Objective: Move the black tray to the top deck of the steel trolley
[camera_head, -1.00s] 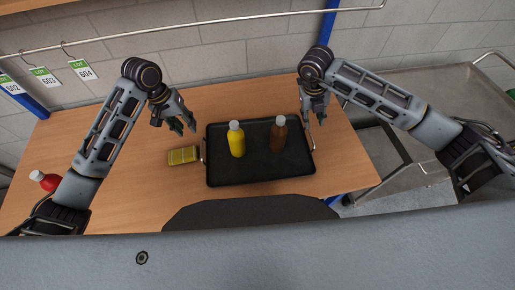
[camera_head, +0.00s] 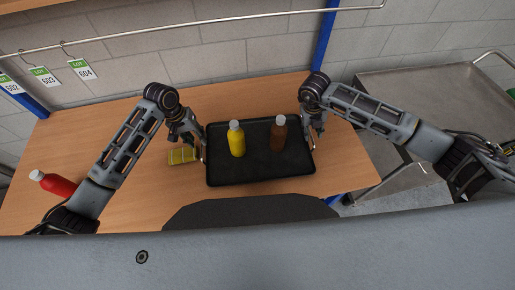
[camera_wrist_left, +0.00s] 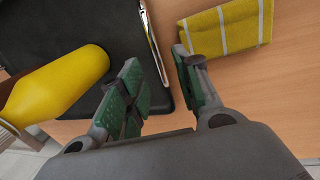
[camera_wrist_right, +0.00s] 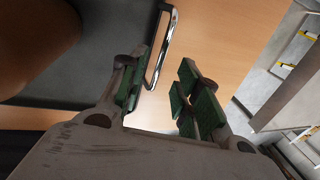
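The black tray (camera_head: 258,172) lies on the wooden table with a yellow bottle (camera_head: 236,139) and a brown bottle (camera_head: 278,133) standing on it. It has a metal handle at each short end. My left gripper (camera_head: 198,143) is open at the left handle, which shows between its fingers in the left wrist view (camera_wrist_left: 151,45). My right gripper (camera_head: 317,130) is open at the right handle, which shows in the right wrist view (camera_wrist_right: 163,48) by the gap between its fingers. The steel trolley (camera_head: 425,95) stands right of the table, partly hidden by my right arm.
A yellow striped folded cloth (camera_head: 181,156) lies just left of the tray, close to my left gripper. A red bottle (camera_head: 55,184) lies at the table's left. A rail with hanging lot tags (camera_head: 45,76) runs along the wall. The table (camera_head: 120,150) has bare space around the tray.

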